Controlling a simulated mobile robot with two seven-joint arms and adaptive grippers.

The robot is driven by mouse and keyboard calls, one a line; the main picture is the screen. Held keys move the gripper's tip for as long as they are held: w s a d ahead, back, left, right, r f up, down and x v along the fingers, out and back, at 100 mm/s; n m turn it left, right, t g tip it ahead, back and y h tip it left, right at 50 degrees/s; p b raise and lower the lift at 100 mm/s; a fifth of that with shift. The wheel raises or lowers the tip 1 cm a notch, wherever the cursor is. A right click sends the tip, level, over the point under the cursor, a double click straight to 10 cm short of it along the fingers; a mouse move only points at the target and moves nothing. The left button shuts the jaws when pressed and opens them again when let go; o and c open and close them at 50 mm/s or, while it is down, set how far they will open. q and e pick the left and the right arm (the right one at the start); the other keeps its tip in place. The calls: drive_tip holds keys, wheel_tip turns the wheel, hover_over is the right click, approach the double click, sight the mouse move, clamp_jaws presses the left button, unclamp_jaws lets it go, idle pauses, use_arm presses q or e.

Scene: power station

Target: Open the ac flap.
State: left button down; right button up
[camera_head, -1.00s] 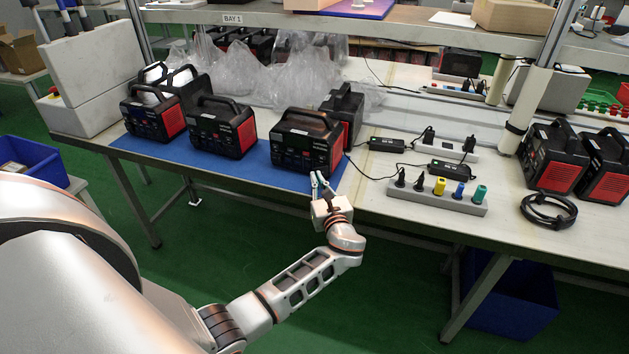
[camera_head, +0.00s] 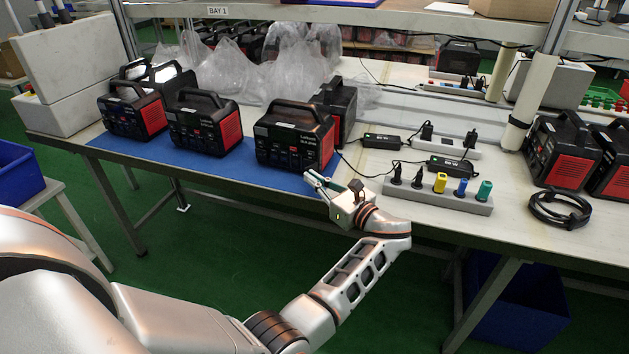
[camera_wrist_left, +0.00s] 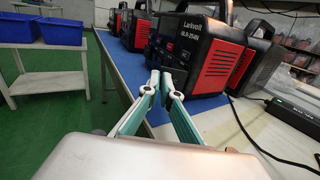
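The nearest power station (camera_head: 290,143), black with a red side grille, stands on the blue mat (camera_head: 250,175). It also shows in the left wrist view (camera_wrist_left: 195,50) with its label and front panel seen at an angle. I cannot make out the AC flap clearly on its front. My left gripper (camera_head: 312,181) is in front of this station's lower front, near the mat's front edge. In the left wrist view its two fingertips (camera_wrist_left: 159,80) come together with nothing between them, apart from the station. My right gripper is not in view.
Other power stations (camera_head: 204,122) stand on the mat to the left. A power strip with coloured plugs (camera_head: 437,196), adapters (camera_head: 381,141) and a coiled black cable (camera_head: 560,208) lie to the right. Plastic bags (camera_head: 265,65) are behind. The strip of mat before the stations is clear.

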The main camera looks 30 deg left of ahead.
use_arm(q)
drive_tip(key=shift+w+r, duration=0.1)
drive_tip(key=shift+r, duration=0.05)
drive_tip(key=c, duration=2.3)
unclamp_jaws()
wheel_tip(320, 180, up, 10)
